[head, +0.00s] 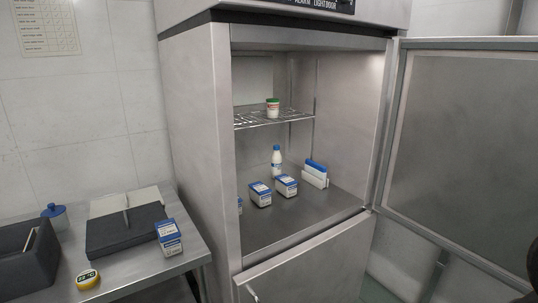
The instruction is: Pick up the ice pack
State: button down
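A white slab-like block with a blue top (314,174), which looks like the ice pack, stands on the floor of the open steel cabinet (200,150), at the right of the things inside. I cannot read any label on it. It stands close behind and to the right of a blue-and-white carton (287,186). My gripper cannot be made out in the head view. A dark shape at the lower right edge is cut off, and I cannot tell what it is.
The cabinet door (460,150) stands open to the right. Inside are another carton (260,194), a bottle (276,160) and a tub (272,107) on the wire shelf (248,120). The left table holds a carton (168,238), dark bin (22,262) and yellow round gauge (87,279).

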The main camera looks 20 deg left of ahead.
aim_at(318, 170)
jog(key=i+u, duration=0.35)
jog(key=i, duration=0.25)
jog(key=i+u, duration=0.35)
jog(key=i, duration=0.25)
jog(key=i+l+u, duration=0.35)
jog(key=i, duration=0.25)
